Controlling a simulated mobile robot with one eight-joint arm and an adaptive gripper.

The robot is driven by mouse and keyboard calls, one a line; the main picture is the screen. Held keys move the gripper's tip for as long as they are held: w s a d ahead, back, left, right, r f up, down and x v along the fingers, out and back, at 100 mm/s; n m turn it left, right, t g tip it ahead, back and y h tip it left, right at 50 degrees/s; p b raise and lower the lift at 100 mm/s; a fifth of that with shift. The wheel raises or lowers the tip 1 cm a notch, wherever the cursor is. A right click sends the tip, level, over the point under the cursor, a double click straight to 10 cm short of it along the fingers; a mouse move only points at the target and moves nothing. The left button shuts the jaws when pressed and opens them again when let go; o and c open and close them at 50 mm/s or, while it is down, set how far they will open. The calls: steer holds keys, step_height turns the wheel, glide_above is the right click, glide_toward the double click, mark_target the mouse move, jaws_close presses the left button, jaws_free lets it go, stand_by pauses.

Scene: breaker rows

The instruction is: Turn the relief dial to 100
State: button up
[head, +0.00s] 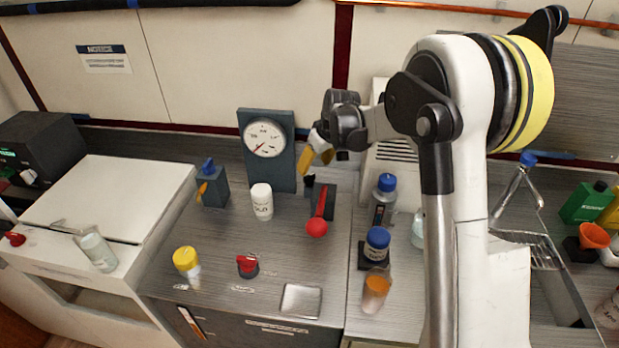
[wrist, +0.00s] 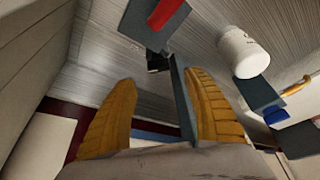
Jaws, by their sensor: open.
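A red knob (head: 247,266) stands on the grey counter with a small label in front; it may be the relief dial, but I cannot read its markings. A round gauge (head: 264,138) with a red needle sits on an upright grey panel (head: 284,178) behind it. My gripper (head: 312,158) is open and empty in the air, to the right of the gauge panel and well above and behind the red knob. In the wrist view my two yellow fingers (wrist: 163,80) are spread, with a thin dark panel edge (wrist: 182,95) showing between them. The red knob is not identifiable there.
A red-handled lever (head: 318,212) lies near my gripper; its red bar also shows in the wrist view (wrist: 165,12). A white jar (head: 261,202), a blue-and-orange valve (head: 212,187), a yellow-capped container (head: 186,260) and a metal plate (head: 301,301) stand around the knob. Bottles stand right.

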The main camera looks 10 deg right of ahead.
mark_target(310, 176)
steer(key=b+x, duration=0.1)
steer(key=x, duration=0.6)
steer(key=shift+w+d+b, duration=0.1)
steer(key=shift+b, duration=0.25)
steer(key=c, duration=1.2)
steer(key=shift+o, duration=0.2)
steer(key=shift+n, duration=0.3)
steer(key=n+y, duration=0.1)
steer(key=n, duration=0.2)
steer(key=shift+d+n+g, duration=0.1)
steer(key=shift+n+g, duration=0.2)
steer(key=shift+n+g+y+p, duration=0.15)
steer(key=shift+n+g+y, duration=0.2)
steer(key=shift+n, duration=0.8)
steer(key=shift+n+g+y+p, duration=0.2)
steer(key=shift+n+g, duration=0.25)
steer(key=shift+n, duration=0.7)
